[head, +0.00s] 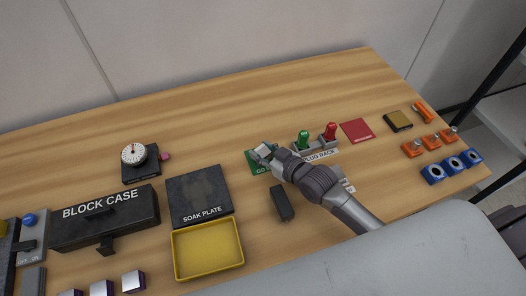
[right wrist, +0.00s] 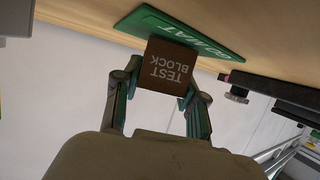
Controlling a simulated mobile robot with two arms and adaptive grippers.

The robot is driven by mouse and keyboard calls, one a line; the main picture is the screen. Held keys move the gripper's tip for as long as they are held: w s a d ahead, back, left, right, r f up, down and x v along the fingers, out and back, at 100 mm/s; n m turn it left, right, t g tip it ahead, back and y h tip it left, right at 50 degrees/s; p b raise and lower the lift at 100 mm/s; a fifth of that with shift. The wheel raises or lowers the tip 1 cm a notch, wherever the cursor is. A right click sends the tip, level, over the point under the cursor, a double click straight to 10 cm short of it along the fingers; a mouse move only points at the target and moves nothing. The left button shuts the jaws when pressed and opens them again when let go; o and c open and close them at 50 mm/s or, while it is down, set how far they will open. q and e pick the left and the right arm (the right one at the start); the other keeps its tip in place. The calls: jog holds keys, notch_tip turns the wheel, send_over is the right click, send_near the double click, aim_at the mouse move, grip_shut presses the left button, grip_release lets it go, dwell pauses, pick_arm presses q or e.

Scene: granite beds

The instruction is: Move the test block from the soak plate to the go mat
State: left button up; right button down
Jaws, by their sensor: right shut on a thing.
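The brown test block (right wrist: 168,62), lettered TEST BLOCK, shows in the right wrist view between the fingers of my right gripper (right wrist: 162,82), which is shut on it. In the head view my right gripper (head: 264,151) is at the green go mat (head: 254,165) and covers part of it. The mat (right wrist: 148,18) also shows close behind the block in the right wrist view. I cannot tell whether the block touches the mat. The dark soak plate (head: 182,190) lies to the left with no block on it. My left gripper is not in view.
A plug rack (head: 322,154) with a green plug (head: 304,140) and a red plug (head: 330,131) stands just right of the mat. A dark block (head: 282,203) lies in front. A yellow tray (head: 208,275), block case (head: 104,218) and dial gauge (head: 134,155) are left. The back table is clear.

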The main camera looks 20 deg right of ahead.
jog(key=c, duration=0.7)
grip_release()
jog(key=shift+s+a+f, duration=0.1)
jog(key=shift+s+f, duration=0.1)
jog(key=shift+f, duration=0.25)
jog(key=shift+s+a+f, duration=0.1)
jog(key=shift+s+f, duration=0.1)
jog(key=shift+f, duration=0.25)
jog(key=shift+o, duration=0.2)
jog(key=shift+w+r, duration=0.1)
jog(key=shift+r, duration=0.4)
jog(key=shift+s+d+g, duration=0.2)
jog(key=shift+d+g, duration=0.05)
jog(key=shift+g, duration=0.05)
jog(key=v, duration=1)
jog(key=shift+r, duration=0.35)
jog(key=shift+s+d+r+b, duration=0.25)
jog(key=shift+s+r+b, duration=0.05)
jog(key=shift+s+r, duration=0.1)
